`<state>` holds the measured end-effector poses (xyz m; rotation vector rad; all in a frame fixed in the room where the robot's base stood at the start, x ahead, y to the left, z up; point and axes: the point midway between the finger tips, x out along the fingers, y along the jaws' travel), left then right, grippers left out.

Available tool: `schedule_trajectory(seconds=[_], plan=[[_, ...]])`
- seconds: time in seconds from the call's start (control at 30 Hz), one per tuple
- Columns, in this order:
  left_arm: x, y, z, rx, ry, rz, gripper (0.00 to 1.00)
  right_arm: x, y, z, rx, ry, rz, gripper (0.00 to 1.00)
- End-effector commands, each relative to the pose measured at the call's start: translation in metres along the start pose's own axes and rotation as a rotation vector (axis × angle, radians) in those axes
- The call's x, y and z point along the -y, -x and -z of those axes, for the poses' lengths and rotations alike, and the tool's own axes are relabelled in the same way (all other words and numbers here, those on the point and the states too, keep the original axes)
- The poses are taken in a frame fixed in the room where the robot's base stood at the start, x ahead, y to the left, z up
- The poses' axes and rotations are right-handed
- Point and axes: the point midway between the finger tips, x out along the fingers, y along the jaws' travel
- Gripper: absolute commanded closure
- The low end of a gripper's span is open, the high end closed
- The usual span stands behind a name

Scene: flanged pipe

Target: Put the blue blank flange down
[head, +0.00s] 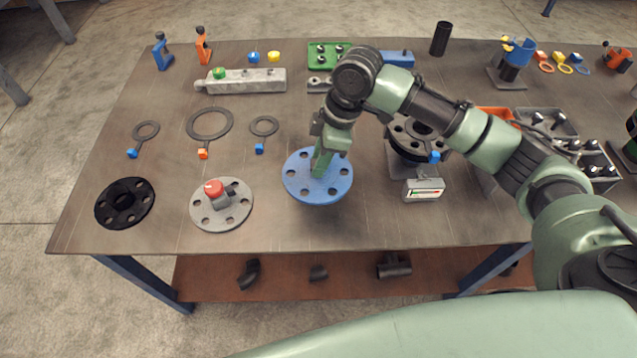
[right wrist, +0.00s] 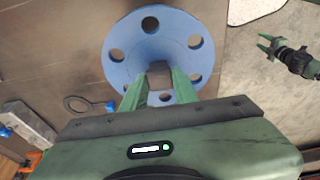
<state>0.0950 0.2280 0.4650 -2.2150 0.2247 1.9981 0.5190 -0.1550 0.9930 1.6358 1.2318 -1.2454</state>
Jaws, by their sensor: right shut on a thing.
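The blue blank flange (head: 335,188) is a round disc with several bolt holes. In the head view it is at the front middle of the table, roughly level. My right gripper (head: 319,170) comes down from above and is shut on the grey handle (right wrist: 160,83) at the flange's middle. The right wrist view shows the blue disc (right wrist: 150,60) beyond the green fingers. Whether the disc touches the table or hangs just above it is hard to tell. My left gripper (right wrist: 268,45) shows small in the right wrist view, with its fingers apart and empty.
A grey flange (head: 238,210) with a red-topped knob lies to the left, and a black flange (head: 140,203) farther left. Gaskets (head: 230,125) lie behind. A dark flanged pipe on a stand (head: 397,160) and a gauge box (head: 424,190) are close on the right. Bare table (head: 290,230) lies in front.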

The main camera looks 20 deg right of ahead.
Motion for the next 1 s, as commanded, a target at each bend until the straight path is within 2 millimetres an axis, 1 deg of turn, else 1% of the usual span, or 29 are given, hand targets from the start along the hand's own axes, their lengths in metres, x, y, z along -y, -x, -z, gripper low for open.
schedule_trajectory(seconds=[0.03, 0.1, 0.2, 0.4, 0.63, 0.73, 1.0], plan=[[0.001, 0.004, -0.003, 0.004, -0.001, 0.001, 0.53, 0.001, -0.010, -0.003, 0.000, -0.001, 0.003, 1.00], [0.002, 0.006, -0.005, 0.008, -0.001, 0.002, 0.53, 0.001, -0.024, -0.006, -0.001, 0.000, 0.002, 1.00], [0.004, 0.008, -0.009, 0.014, -0.003, 0.005, 0.53, 0.001, -0.039, -0.010, -0.002, 0.000, 0.000, 1.00], [0.006, 0.010, -0.011, 0.017, -0.004, 0.007, 0.53, 0.000, -0.054, -0.014, -0.003, 0.001, 0.000, 1.00], [0.006, 0.015, -0.010, 0.017, -0.004, 0.007, 0.53, 0.001, -0.085, -0.022, -0.002, 0.000, 0.001, 1.00], [0.006, 0.016, -0.009, 0.017, -0.004, 0.007, 0.53, 0.000, -0.091, -0.024, -0.003, 0.002, -0.001, 1.00], [0.006, 0.015, -0.009, 0.015, -0.004, 0.006, 0.53, 0.000, -0.092, -0.024, -0.003, 0.002, -0.002, 1.00]])
